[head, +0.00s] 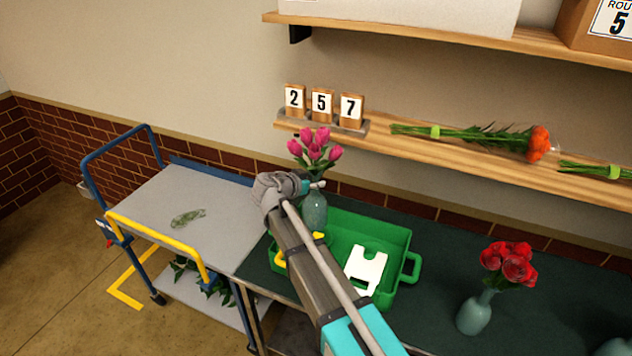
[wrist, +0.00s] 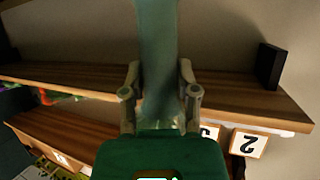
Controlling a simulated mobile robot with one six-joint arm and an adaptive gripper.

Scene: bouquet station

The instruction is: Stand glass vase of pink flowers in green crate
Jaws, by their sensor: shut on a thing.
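The glass vase (head: 314,212) is blue-green and holds pink flowers (head: 314,148). My gripper (head: 316,185) is shut on its neck, and the vase stands about upright. In the wrist view my gripper (wrist: 160,98) has one finger on each side of the glass vase (wrist: 157,50). The green crate (head: 397,240) is on the dark counter. The vase shows over the crate's back left part. My arm hides the crate's front left part, and I cannot tell whether the vase base touches the crate floor.
A white cut-out piece (head: 365,270) and a yellow piece (head: 281,258) show in the crate. A vase of red flowers (head: 475,312) stands to the right. A grey cart (head: 190,215) is at left. A wooden shelf (head: 470,160) with number blocks (head: 322,104) runs close behind the pink flowers.

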